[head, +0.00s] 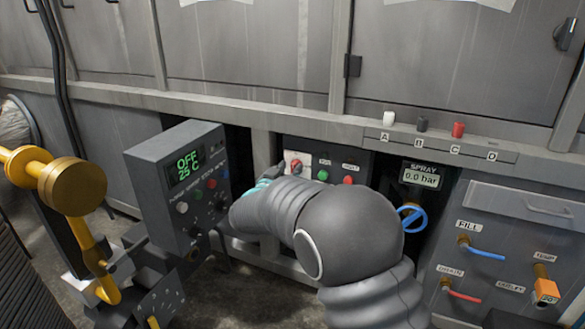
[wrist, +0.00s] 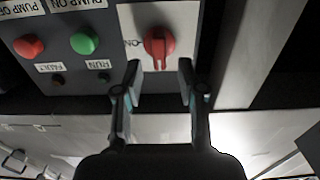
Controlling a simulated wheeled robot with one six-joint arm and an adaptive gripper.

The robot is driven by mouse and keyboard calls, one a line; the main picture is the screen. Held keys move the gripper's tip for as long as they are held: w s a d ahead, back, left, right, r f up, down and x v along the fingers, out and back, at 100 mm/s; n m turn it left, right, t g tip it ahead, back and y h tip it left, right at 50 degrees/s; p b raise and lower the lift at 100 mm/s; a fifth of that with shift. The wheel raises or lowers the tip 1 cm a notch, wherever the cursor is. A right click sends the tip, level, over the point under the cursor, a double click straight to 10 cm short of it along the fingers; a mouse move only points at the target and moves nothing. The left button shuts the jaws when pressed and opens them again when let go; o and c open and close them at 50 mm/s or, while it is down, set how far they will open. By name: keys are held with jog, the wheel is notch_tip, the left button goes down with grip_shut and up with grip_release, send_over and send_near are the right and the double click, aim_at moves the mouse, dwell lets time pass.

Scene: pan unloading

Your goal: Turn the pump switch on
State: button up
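The pump panel carries a red rotary switch on a white plate; the switch (wrist: 159,45) shows in the wrist view just beyond my fingertips, with its grip bar upright in the picture. An upside-down "ON" label is left of it. In the head view the switch (head: 295,166) is at the panel's left end. In the head view my gripper (head: 278,172) is partly hidden by my wrist.
Beside the switch are a green button (wrist: 84,42) and a red button (wrist: 29,46), under upside-down pump labels. A grey control box (head: 165,185) reading OFF and 25 C stands left of my arm. A blue valve (head: 412,217) and spray gauge (head: 421,176) are to the right.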

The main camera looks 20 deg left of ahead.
jog(key=shift+w+d, duration=0.1)
jog(key=shift+w, duration=1.05)
grip_shut()
